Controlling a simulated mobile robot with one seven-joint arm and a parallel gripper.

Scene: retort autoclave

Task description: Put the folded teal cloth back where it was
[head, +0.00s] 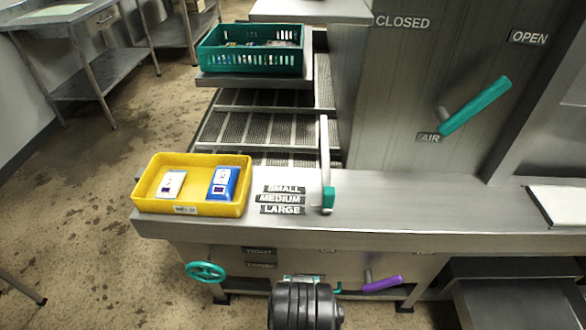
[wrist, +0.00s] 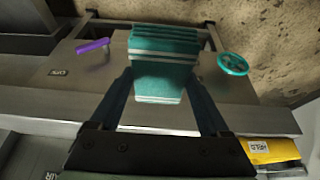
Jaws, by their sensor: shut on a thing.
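The folded teal cloth (wrist: 163,80) is held between the two fingers of my gripper (wrist: 162,76) in the wrist view. It has pale edge stripes, and its layered folds stick out past the fingertips. My gripper is shut on it, in front of the steel bench's front panel. In the head view only a thin teal strip, apparently the cloth (head: 300,278), shows above my dark arm, which hides the rest. I cannot tell whether the cloth touches the panel.
The steel bench (head: 400,212) carries a yellow tray (head: 190,208) with two packs. A teal handwheel (head: 206,272) and purple lever (head: 382,284) are on its front. A teal-tipped lever (head: 328,196) stands by the size labels. A green crate (head: 250,60) stands behind.

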